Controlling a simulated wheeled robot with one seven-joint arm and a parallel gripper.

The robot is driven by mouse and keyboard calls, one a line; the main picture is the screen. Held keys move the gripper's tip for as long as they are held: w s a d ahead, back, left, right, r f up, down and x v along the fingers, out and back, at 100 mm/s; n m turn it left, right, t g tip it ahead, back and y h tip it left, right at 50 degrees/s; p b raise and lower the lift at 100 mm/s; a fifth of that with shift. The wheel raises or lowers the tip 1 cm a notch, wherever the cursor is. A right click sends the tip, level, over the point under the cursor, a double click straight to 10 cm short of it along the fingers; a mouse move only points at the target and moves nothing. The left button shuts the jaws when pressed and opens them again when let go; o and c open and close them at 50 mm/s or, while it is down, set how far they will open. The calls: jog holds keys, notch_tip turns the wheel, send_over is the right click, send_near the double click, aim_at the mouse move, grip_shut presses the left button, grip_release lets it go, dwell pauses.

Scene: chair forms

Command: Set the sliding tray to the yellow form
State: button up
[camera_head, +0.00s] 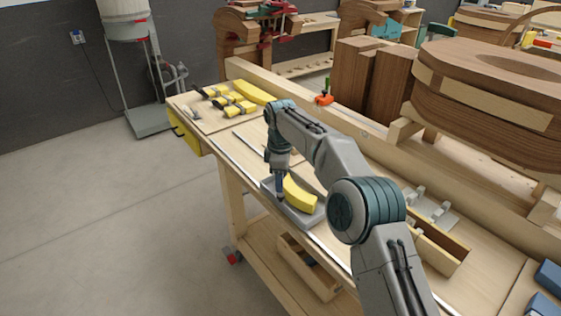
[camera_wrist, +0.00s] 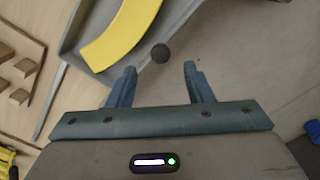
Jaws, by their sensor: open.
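A shallow grey sliding tray (camera_head: 313,218) sits on the workbench near its front edge, and a curved yellow piece (camera_head: 300,194) lies in it. In the wrist view the yellow piece (camera_wrist: 125,35) shows at the top, inside the tray's grey wall (camera_wrist: 73,38). A dark round knob (camera_wrist: 160,53) stands at the tray's edge. My gripper (camera_head: 279,196) is at the tray's left end. In the wrist view its two fingers (camera_wrist: 158,80) are apart and empty, with the knob just beyond the gap between their tips. Another curved yellow form (camera_head: 253,92) lies at the bench's far left end.
Yellow and dark clamps (camera_head: 228,100) lie near that form. A metal rail (camera_head: 228,162) runs along the bench front. Large brown wooden forms (camera_head: 480,85) stand behind the bench on the right. A wooden box (camera_head: 435,250) sits at the right. Bench surface left of the tray is mostly clear.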

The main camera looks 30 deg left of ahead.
notch_tip(320, 180, up, 9)
jog(key=p, duration=0.1)
jog(key=shift+f, duration=0.2)
